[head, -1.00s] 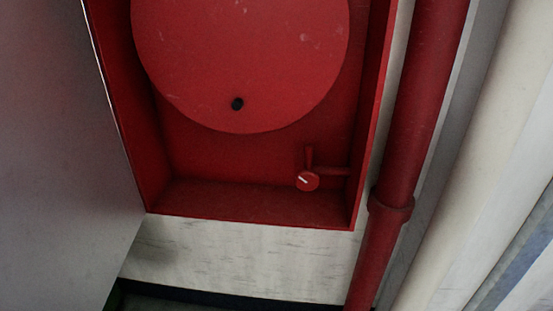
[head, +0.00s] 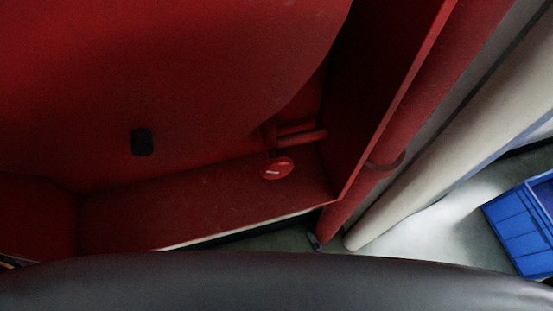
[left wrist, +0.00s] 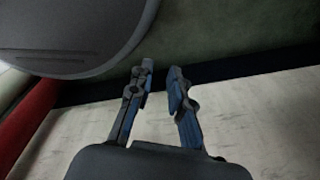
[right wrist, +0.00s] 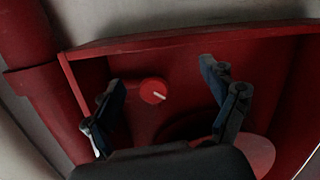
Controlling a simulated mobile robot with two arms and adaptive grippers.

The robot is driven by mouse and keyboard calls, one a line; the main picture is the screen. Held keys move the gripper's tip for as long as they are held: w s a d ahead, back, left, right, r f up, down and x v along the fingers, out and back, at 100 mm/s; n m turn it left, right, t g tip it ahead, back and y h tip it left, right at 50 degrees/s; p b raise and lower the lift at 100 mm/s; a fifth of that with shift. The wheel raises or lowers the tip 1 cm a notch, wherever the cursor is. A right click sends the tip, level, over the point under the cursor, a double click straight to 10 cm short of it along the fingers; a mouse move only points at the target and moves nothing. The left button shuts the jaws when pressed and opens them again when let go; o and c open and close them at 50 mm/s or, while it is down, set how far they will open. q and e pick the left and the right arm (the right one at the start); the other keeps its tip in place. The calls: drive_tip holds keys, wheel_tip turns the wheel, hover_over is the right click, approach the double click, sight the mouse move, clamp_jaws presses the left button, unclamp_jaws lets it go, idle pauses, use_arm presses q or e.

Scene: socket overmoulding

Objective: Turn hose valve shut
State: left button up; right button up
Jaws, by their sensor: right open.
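The hose valve (head: 277,168) is a small red round knob with a white mark, low in the red cabinet at the end of a short red pipe. In the right wrist view the valve knob (right wrist: 152,91) lies between the spread fingers of my right gripper (right wrist: 161,75), seen beyond them. The right gripper is open and I see no contact with the knob. I cannot make out either gripper clearly in the head view.
The large red hose reel disc (head: 230,60) with a black knob (head: 142,142) fills the cabinet's upper part. The cabinet side wall (head: 385,100) stands close right of the valve. A red vertical pipe (head: 425,100) runs outside it. A blue crate (head: 520,235) is at far right.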

drive_tip(key=t, duration=0.2)
approach(278, 172)
drive_tip(key=s, duration=0.3)
drive_tip(key=shift+m+h, duration=0.3)
drive_tip(key=p+x, duration=0.1)
drive_tip(key=x, duration=0.3)
drive_tip(key=p+x, duration=0.1)
drive_tip(key=x, duration=0.3)
drive_tip(key=p+x, duration=0.1)
drive_tip(key=x, duration=0.3)
drive_tip(key=shift+w+d+r, duration=0.15)
drive_tip(key=shift+w+d, duration=0.05)
drive_tip(key=shift+w, duration=0.25)
drive_tip(key=shift+w+a, duration=0.15)
drive_tip(key=shift+w, duration=0.25)
use_arm(q)
drive_tip(key=r, duration=0.1)
drive_tip(key=s+d+r, duration=0.1)
drive_tip(key=s+r, duration=0.1)
drive_tip(key=shift+d+r, duration=0.15)
drive_tip(key=shift+r, duration=0.1)
